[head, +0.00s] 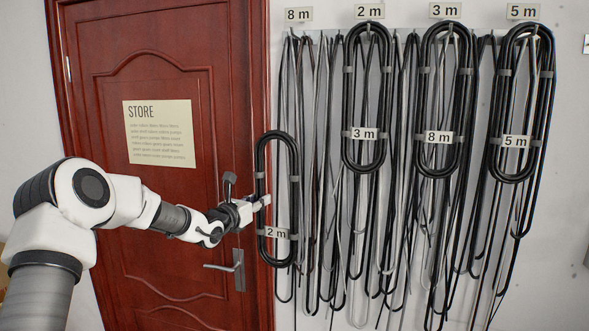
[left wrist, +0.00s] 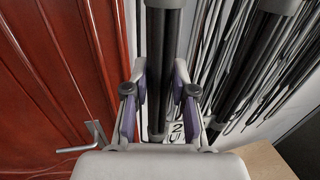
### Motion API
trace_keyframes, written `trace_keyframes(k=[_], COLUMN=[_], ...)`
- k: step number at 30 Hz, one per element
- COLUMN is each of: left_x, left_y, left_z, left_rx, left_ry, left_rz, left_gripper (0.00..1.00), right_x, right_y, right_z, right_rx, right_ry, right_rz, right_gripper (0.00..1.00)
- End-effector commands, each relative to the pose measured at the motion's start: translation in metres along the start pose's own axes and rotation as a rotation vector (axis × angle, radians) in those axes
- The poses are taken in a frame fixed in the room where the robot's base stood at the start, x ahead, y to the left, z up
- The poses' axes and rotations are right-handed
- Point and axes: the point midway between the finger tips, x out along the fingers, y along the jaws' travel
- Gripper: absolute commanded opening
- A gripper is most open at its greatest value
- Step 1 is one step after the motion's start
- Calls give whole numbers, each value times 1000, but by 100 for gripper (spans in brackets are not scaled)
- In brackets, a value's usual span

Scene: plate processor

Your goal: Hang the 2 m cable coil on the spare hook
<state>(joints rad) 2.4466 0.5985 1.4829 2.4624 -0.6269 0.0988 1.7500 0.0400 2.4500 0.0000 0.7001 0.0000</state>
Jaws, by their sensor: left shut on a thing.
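The 2 m coil (head: 294,190) is a long black oval with grey bands and a white "2 m" tag (head: 277,233). My left gripper (head: 262,202) is shut on its left side and holds it upright beside the door's right edge. In the left wrist view the dark cable of the coil (left wrist: 163,60) runs between the fingers (left wrist: 160,105). On the wall, a 3 m coil (head: 347,100) hangs under the "2 m" sign, an 8 m coil (head: 424,100) under "3 m", and a 5 m coil (head: 497,100) under "5 m". No oval coil hangs under the "8 m" sign (head: 299,15). My right gripper is out of view.
Loose black and grey cables (head: 325,120) hang close together along the wall rail, including below the "8 m" sign and behind the coils. A red door (head: 150,270) with a handle (head: 238,268) and a STORE notice (head: 160,133) stands at the left, behind my left arm.

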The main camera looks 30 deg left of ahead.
Motion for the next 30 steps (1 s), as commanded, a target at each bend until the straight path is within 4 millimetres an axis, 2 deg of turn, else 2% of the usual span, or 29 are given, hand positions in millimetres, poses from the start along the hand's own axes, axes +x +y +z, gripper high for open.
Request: trace_keyframes(k=[1, 3, 9, 12, 16, 21, 30], left_x=[0, -3, -24, -38, -50, -59, -61], left_y=[6, 12, 25, 26, 26, 26, 25], left_z=[43, 87, 213, 260, 292, 312, 318], left_rx=[2, 3, 7, 10, 9, 6, 2], left_ry=[-13, -13, -12, -7, -5, -3, 0], left_rz=[13, 27, 50, 54, 54, 53, 52], left_gripper=[0, 0, 0, 0, 0, 0, 0], right_x=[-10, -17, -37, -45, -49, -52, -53], right_y=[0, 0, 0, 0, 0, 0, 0], right_z=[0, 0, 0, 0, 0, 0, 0], right_rx=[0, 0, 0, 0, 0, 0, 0], right_ry=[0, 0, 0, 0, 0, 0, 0], right_rz=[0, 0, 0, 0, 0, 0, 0], right_gripper=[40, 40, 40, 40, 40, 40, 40])
